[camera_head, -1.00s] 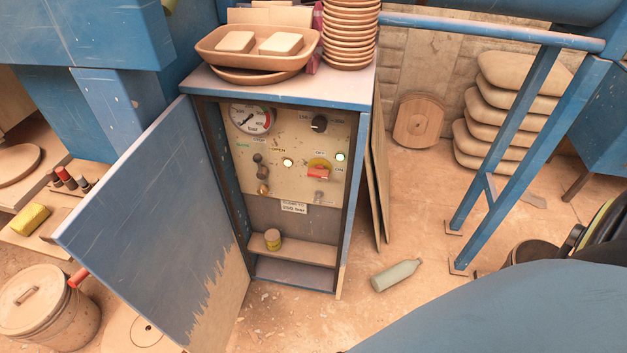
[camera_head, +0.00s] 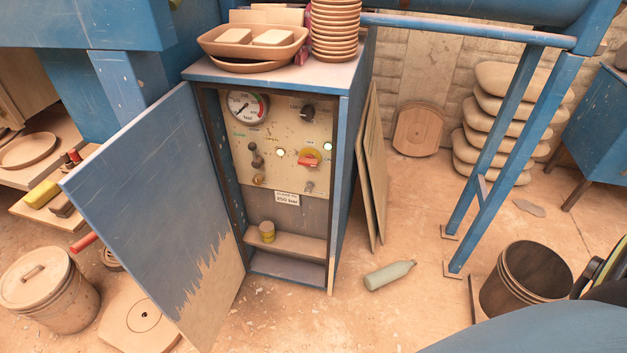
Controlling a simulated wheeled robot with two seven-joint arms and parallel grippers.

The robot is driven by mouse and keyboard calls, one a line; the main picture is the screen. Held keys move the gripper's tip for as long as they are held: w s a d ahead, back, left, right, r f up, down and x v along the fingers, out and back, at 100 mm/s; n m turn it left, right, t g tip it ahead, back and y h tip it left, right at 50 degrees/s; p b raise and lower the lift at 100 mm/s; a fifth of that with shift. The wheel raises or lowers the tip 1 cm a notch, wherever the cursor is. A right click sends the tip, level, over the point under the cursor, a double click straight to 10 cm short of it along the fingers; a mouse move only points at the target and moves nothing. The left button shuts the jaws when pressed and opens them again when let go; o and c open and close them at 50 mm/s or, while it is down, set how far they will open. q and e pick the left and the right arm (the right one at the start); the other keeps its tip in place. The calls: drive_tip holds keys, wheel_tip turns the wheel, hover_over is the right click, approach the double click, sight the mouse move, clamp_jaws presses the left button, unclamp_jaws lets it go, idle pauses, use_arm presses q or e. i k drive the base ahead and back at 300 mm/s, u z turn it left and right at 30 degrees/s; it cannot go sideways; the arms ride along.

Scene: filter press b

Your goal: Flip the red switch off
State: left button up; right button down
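The red switch (camera_head: 309,162) is on a yellow base on the control panel (camera_head: 275,183) inside the blue cabinet. It sits right of the levers, between lit white-green lamps. The switch handle looks roughly level, slightly tilted; its labels are too small to read now. Neither of my grippers shows. Only a blue rounded shape, likely my own body, fills the lower right corner.
Stacked bowls (camera_head: 335,30) and a tray (camera_head: 252,42) stand on the cabinet top. A green bottle (camera_head: 389,275) lies on the floor right of the cabinet. A dark bucket (camera_head: 525,282) stands at the right, a lidded bucket (camera_head: 48,290) at the lower left. Floor before the cabinet is clear.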

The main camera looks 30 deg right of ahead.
sight(308, 159)
drive_tip(key=z, duration=0.95)
drive_tip(key=i, duration=0.65)
drive_tip(key=u, duration=1.15)
